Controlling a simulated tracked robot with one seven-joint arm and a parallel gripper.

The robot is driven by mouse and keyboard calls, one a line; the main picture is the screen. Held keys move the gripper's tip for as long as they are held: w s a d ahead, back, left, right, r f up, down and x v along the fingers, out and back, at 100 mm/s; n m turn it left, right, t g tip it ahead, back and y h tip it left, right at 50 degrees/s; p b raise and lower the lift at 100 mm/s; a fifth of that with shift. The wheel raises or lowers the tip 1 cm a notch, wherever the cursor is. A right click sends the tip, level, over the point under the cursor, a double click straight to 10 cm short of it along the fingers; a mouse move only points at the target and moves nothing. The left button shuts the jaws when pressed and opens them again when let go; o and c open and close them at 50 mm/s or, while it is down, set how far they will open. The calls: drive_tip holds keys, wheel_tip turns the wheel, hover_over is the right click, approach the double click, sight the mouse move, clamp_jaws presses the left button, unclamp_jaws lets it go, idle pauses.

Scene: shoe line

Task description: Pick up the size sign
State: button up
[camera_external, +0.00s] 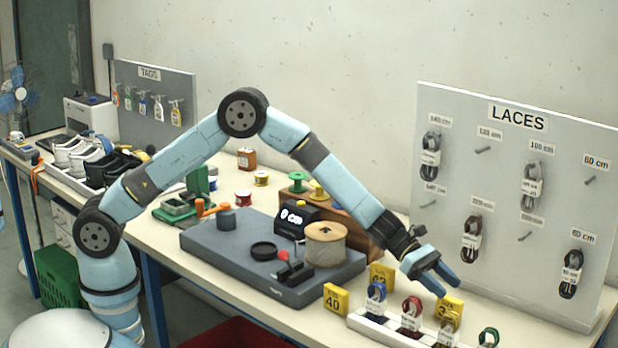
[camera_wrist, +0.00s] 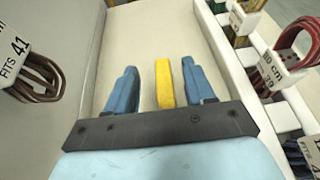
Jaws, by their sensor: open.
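Several yellow size signs stand on the bench by the lace rack. One sign (camera_external: 450,306), its number partly covered, is just under my gripper (camera_external: 448,286). Another reads 40 (camera_external: 335,299), and a third (camera_external: 381,275) stands behind the rack, its number hard to read. In the wrist view a yellow sign (camera_wrist: 165,84) shows nearly edge-on between the two blue fingers of my gripper (camera_wrist: 160,70), nearer the right finger. The fingers are open with gaps on both sides of it. I cannot tell whether they are low enough to enclose it.
A white rack (camera_external: 375,325) with bundled laces runs along the front; it shows at right in the wrist view. The LACES board (camera_external: 518,165) with hanging bundles stands behind.

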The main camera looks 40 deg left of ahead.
sight(451, 297)
drive_tip(key=f, duration=0.1)
drive_tip(key=d+f, duration=0.1)
drive_tip(key=f, duration=0.1)
drive_tip(key=shift+d+f, duration=0.35)
drive_tip(key=shift+d, duration=0.05)
drive_tip(key=shift+d+f, duration=0.2)
drive_tip(key=shift+d, duration=0.3)
clamp_jaws()
